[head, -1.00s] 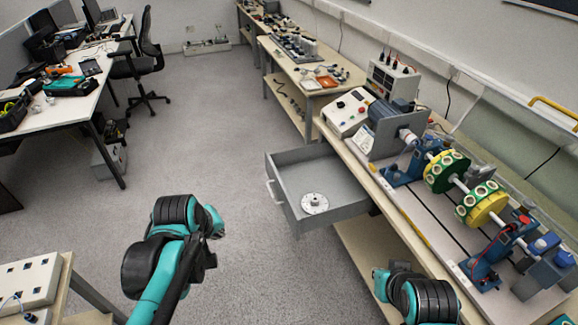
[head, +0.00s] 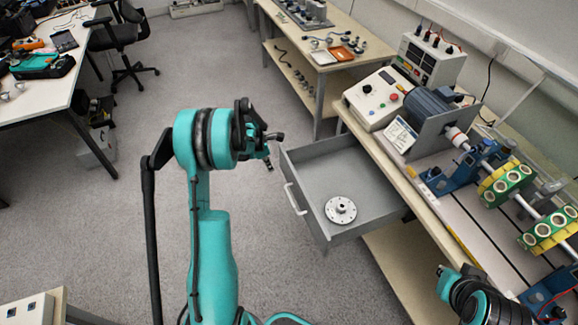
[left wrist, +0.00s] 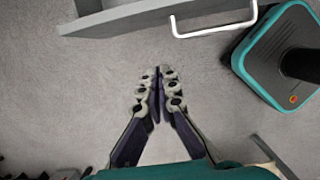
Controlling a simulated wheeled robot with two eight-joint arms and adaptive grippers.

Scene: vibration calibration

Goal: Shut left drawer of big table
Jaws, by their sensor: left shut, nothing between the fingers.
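The grey left drawer (head: 312,160) of the big table (head: 423,213) is pulled open to the left. Its pale handle (head: 295,199) is on the outer front. In the left wrist view the drawer front (left wrist: 130,18) and the handle (left wrist: 214,32) show at the top. My left gripper (head: 271,150) is beside the far outer corner of the drawer. In the left wrist view its fingers (left wrist: 159,72) are together and empty, apart from the handle. Part of my right arm shows at the lower right, with its fingers out of sight.
A round metal flange (head: 341,210) lies inside the drawer. The big table carries a control box (head: 380,98) and a shaft rig with green and yellow discs (head: 507,185). Another bench (head: 340,72) stands behind. The floor left of the drawer is clear.

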